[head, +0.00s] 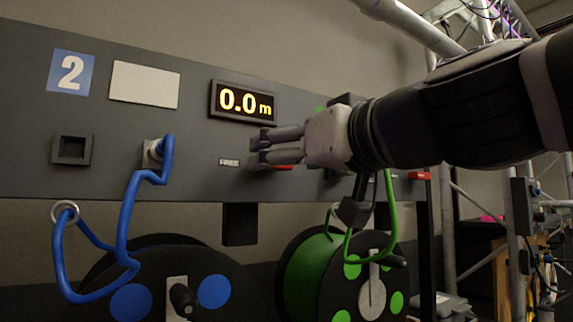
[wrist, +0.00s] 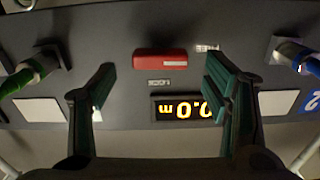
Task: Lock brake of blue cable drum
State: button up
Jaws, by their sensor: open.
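The blue cable drum (head: 214,291) stands low at the left in the head view, with a black flange, blue discs and a crank. A red brake handle (head: 284,168) shows on the grey panel below the display, partly behind my gripper. In the wrist view, which is upside down, the red handle (wrist: 160,61) lies level between the fingers. One small label sits beside it and one on its display side. My gripper (head: 258,148) is open in front of the panel; its fingers (wrist: 158,80) are apart on either side of the handle, with nothing between them touching.
The display (head: 243,102) reads 0.0 m. A blue cable (head: 128,215) loops from a panel socket through a ring. A green drum (head: 308,278) with a green cable stands right of the blue one. Another red handle (head: 420,176) is at the panel's right end.

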jog(key=shift+x, duration=1.7)
jog(key=c, duration=1.2)
jog(key=shift+o, duration=0.2)
jog(key=shift+m, duration=0.3)
jog(key=shift+w+d+m+b, duration=0.15)
jog(key=shift+m+b, duration=0.3)
jog(key=shift+m, duration=3.75)
jog(key=shift+d+m+b, duration=0.15)
jog(key=shift+m+b, duration=0.3)
jog(key=shift+m, duration=3.75)
